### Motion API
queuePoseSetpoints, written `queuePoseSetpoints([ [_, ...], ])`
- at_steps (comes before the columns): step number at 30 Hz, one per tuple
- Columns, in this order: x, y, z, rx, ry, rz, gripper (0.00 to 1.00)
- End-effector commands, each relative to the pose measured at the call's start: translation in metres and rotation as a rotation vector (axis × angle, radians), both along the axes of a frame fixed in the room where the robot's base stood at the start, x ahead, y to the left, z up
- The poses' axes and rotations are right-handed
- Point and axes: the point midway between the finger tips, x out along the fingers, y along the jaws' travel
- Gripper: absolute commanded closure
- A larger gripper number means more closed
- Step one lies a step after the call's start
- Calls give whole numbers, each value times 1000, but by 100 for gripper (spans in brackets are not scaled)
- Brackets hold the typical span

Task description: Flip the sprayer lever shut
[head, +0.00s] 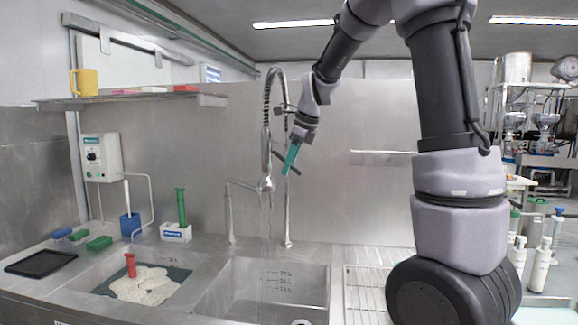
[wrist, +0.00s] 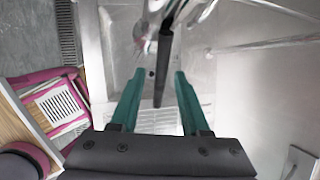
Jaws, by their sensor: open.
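The sprayer (head: 267,183) is the chrome spray head hanging from a coiled hose over the sink; in the wrist view its chrome parts (wrist: 152,22) are at the top, partly cut off. Its dark lever (wrist: 163,62) points down the wrist picture between my teal fingers, with a gap on each side. My gripper (head: 287,172) is open beside the spray head in the head view, and its spread fingers also show in the wrist view (wrist: 159,75). Thin pale streaks hang below the spray head; I cannot tell if they are water.
The sink basin (head: 262,290) lies below, with a wire drain rack (head: 368,290) to its right. A thin faucet (head: 229,215) stands left of the sprayer. A steel shelf (head: 130,99) with a yellow mug (head: 86,82) is on the left wall. A steel backsplash (head: 350,120) stands behind.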

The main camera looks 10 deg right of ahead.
Motion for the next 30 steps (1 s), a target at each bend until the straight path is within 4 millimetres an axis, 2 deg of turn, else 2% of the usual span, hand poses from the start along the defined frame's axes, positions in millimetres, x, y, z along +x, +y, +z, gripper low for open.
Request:
queuePoseSetpoints([
  [10,1,1,-4,-1,-1,1,54],
  [12,1,1,-4,-1,-1,1,81],
  [14,1,1,-4,0,-1,0,100],
  [30,1,1,-4,-1,-2,-1,100],
])
